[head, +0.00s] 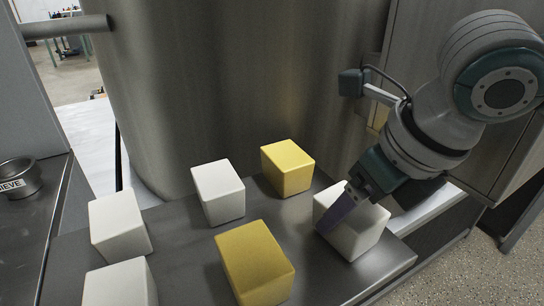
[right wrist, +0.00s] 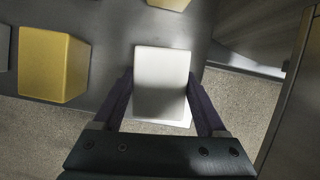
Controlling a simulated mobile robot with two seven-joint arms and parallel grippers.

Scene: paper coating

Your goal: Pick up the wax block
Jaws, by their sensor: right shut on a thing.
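My right gripper (head: 337,213) reaches down from the right and is shut on the white block (head: 362,232) at the right end of the steel bench. In the right wrist view the white block (right wrist: 162,70) sits between the two purple fingers of the gripper (right wrist: 160,82). Whether it touches the bench is hard to tell. Other blocks stand apart on the bench: a yellow one (head: 289,167) behind, a yellow one (head: 255,265) in front, and white ones at the middle (head: 218,193), left (head: 120,228) and front left (head: 120,285). My left gripper is not in view.
A large steel tank (head: 230,80) stands right behind the bench (head: 190,245). A grey cabinet (head: 440,40) is at the right, behind my arm. A round metal cup marked SIEVE (head: 20,180) is on a counter at the far left. The bench's right edge is close to the held block.

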